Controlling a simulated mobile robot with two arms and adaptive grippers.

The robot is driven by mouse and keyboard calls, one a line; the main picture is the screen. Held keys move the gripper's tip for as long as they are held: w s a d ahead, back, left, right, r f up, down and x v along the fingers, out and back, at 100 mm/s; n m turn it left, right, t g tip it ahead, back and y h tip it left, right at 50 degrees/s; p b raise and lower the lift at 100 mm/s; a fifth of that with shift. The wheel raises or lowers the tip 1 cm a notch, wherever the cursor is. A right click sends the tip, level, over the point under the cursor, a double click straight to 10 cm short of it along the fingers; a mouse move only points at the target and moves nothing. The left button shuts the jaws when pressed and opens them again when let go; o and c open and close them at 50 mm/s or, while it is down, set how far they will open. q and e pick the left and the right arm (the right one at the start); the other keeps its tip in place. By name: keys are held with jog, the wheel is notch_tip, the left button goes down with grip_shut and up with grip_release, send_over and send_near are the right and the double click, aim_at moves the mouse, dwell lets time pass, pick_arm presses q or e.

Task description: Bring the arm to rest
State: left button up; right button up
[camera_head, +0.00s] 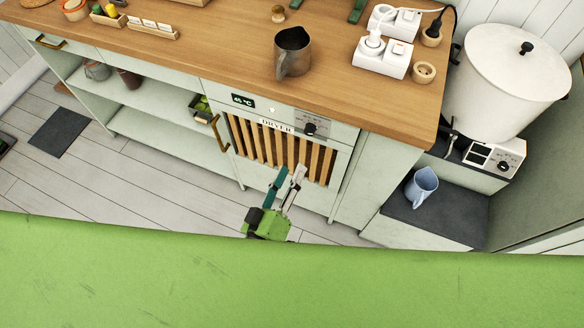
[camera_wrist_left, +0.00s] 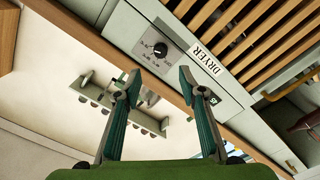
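My left gripper (camera_head: 289,180) is in front of the dryer front, low in the middle of the head view. In the left wrist view my left gripper (camera_wrist_left: 160,80) has its two fingers spread apart with nothing between them. The dryer (camera_head: 280,140) with wooden slats is built into the counter, and its panel and knob show in the left wrist view, beyond the fingers. The right gripper is in neither view.
The wooden counter (camera_head: 230,45) holds a metal pitcher (camera_head: 293,52) and white power sockets (camera_head: 383,58). A large white pot (camera_head: 507,85) stands at right, above a blue jug (camera_head: 421,187) on a dark mat. Open shelves (camera_head: 150,100) are at left. A green surface (camera_head: 290,285) fills the bottom.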

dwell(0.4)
pick_arm(q)
jog(key=s+a+f+m+g+y, duration=0.1)
jog(key=s+a+f+m+g, duration=0.2)
jog(key=f, duration=0.7)
jog(key=s+a+f+g+y, duration=0.1)
jog(key=s+a+f+g, duration=0.3)
jog(key=f, duration=0.6)
jog(key=s+a+f+m+g, duration=0.15)
jog(key=s+f, duration=0.25)
jog(key=f, duration=0.6)
jog(key=s+a+f+m+g+y, duration=0.1)
jog(key=s+a+f+g, duration=0.3)
jog(key=s, duration=0.7)
jog(key=s+a+f+m+g+y, duration=0.2)
jog(key=s+a+f+g, duration=0.1)
jog(key=s+a+f, duration=0.4)
jog(key=s+f, duration=0.2)
jog(key=s, duration=0.2)
jog(key=shift+s+a+g+y, duration=0.15)
jog(key=shift+a+g+y, duration=0.1)
jog(key=shift+g+y, duration=0.1)
